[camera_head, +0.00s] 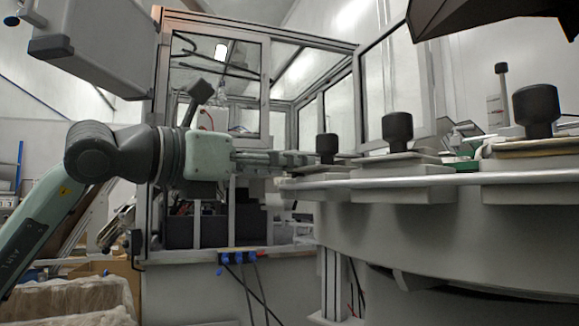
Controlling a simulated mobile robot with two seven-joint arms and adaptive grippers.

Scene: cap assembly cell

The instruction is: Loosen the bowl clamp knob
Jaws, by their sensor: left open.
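Several black knobs stand upright along the rim of the large grey bowl (450,225) at the right. The leftmost knob (327,145) is the smallest in the picture, a middle knob (397,130) stands to its right, and a large near knob (537,108) is further right. Each sits above stacked plates on the rim. My left gripper (308,158) comes in from the left with its fingers level. The fingertips are just left of the leftmost knob; I cannot tell whether they touch it. The gripper is open. My right gripper is out of view.
A framed glass enclosure (215,85) stands behind my left arm. A grey box (95,60) hangs at the upper left. A dark overhang (485,15) fills the upper right corner. Wrapped goods (70,300) lie low at the left.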

